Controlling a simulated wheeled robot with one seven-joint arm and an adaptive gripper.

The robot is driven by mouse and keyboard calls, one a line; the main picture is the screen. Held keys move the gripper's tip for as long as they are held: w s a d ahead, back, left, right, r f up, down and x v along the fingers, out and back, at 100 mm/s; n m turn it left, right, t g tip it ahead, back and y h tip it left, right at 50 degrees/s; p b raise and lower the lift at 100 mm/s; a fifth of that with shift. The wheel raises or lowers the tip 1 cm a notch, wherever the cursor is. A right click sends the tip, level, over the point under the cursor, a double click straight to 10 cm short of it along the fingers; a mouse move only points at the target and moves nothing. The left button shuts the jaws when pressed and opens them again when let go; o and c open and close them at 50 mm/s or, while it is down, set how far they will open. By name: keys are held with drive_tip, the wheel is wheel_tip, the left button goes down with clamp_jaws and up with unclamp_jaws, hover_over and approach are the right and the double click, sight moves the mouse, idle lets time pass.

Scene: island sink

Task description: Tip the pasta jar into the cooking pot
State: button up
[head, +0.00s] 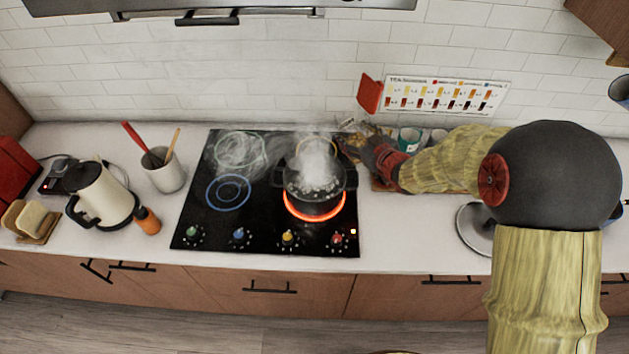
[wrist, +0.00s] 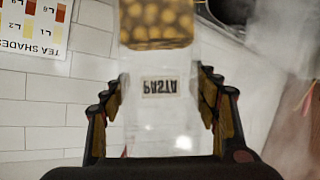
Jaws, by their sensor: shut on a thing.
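The dark cooking pot (head: 302,195) stands on a glowing red burner, steaming and bubbling. My gripper (head: 366,148) is just right of the pot and slightly behind it in the head view. In the wrist view my gripper (wrist: 162,90) has its fingers on both sides of the clear pasta jar (wrist: 155,122) and is shut on it. The jar's PASTA label reads upside down there. Pasta pieces are gathered at the end of the jar away from my gripper. In the head view the jar is hard to make out behind steam and gripper.
The black hob (head: 205,220) has free rings left of the pot. A green cup (head: 410,138) stands behind my arm. A round metal lid (head: 475,228) lies right of the hob. A kettle (head: 103,195) and a utensil crock (head: 164,173) stand left. A tiled wall is behind.

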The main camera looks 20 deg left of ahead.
drive_tip(key=n+b, duration=0.1)
drive_tip(key=b, duration=0.2)
drive_tip(key=s+a+n+t+h+b, duration=0.1)
drive_tip(key=b, duration=0.2)
drive_tip(key=n+b, duration=0.1)
drive_tip(key=b, duration=0.1)
drive_tip(key=shift+s+a+f+t+b, duration=0.2)
drive_tip(key=shift+a+t+b, duration=0.1)
drive_tip(key=shift+b, duration=0.1)
wheel_tip(320, 180, down, 2)
drive_tip(key=n+b, duration=0.1)
drive_tip(key=b, duration=0.2)
drive_tip(key=shift+n+t+h+b, duration=0.3)
drive_tip(key=shift+b, duration=0.1)
drive_tip(key=shift+w+d+f+n+t+b, duration=0.15)
drive_tip(key=shift+f+n+t+b, duration=0.25)
drive_tip(key=shift+f+n+b, duration=0.45)
drive_tip(key=shift+r+n, duration=0.25)
drive_tip(key=shift+f+n+t+h+b, duration=0.2)
drive_tip(key=shift+n+t+h+b, duration=0.1)
drive_tip(key=shift+n+t+b, duration=0.55)
drive_tip(key=s+a+n+b, duration=0.1)
drive_tip(key=n+b, duration=0.1)
drive_tip(key=s+a+n+t+b, duration=0.1)
drive_tip(key=shift+f+n+b, duration=0.1)
drive_tip(key=shift+n+b, duration=0.25)
